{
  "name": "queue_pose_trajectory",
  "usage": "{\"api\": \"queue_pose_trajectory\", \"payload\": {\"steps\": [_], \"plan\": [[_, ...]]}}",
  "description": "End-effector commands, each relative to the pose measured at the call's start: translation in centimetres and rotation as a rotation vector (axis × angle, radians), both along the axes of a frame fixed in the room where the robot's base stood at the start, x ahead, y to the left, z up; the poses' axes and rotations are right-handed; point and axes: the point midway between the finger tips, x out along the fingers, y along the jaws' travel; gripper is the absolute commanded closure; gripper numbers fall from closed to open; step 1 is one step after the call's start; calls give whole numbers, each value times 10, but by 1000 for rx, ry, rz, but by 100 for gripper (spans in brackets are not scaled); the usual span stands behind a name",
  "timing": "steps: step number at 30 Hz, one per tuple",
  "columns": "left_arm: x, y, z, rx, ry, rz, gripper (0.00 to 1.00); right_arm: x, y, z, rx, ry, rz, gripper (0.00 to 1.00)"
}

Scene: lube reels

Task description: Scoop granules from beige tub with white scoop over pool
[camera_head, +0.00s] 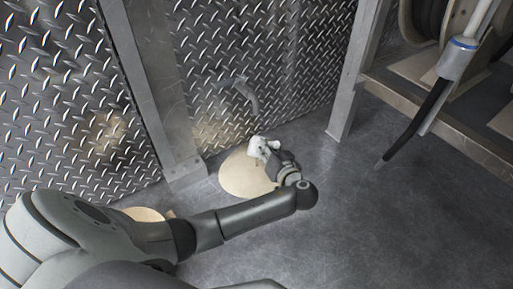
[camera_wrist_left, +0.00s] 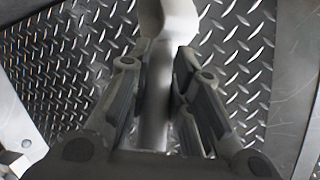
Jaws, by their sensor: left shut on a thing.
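My left gripper (camera_head: 272,156) is shut on the white scoop (camera_head: 259,147), low in front of the metal wall. In the left wrist view the fingers (camera_wrist_left: 160,75) close on both sides of the pale scoop handle (camera_wrist_left: 155,125); the scoop's wider end shows at the top. Whether the scoop holds granules cannot be seen. A flat, round beige patch (camera_head: 243,177) lies on the floor below and beside the gripper; whether it is the pool I cannot tell. Another beige round thing (camera_head: 143,214), perhaps the tub, is mostly hidden behind my left arm. My right gripper is not in view.
Diamond-plate wall (camera_head: 220,60) stands behind, with metal posts (camera_head: 352,75). A metal shelf (camera_head: 440,115) with large reels (camera_head: 455,15) is at the right. The floor (camera_head: 390,220) at front right is clear.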

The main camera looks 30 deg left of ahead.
Motion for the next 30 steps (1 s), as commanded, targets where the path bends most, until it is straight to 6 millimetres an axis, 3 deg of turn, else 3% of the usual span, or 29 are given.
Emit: {"api": "queue_pose_trajectory", "payload": {"steps": [9,12,30], "plan": [[17,-31,-14,296,161,0,100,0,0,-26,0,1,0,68],[19,-35,-14,354,194,1,100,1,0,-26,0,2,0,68],[22,-39,-14,408,222,-1,100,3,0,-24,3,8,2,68]]}}
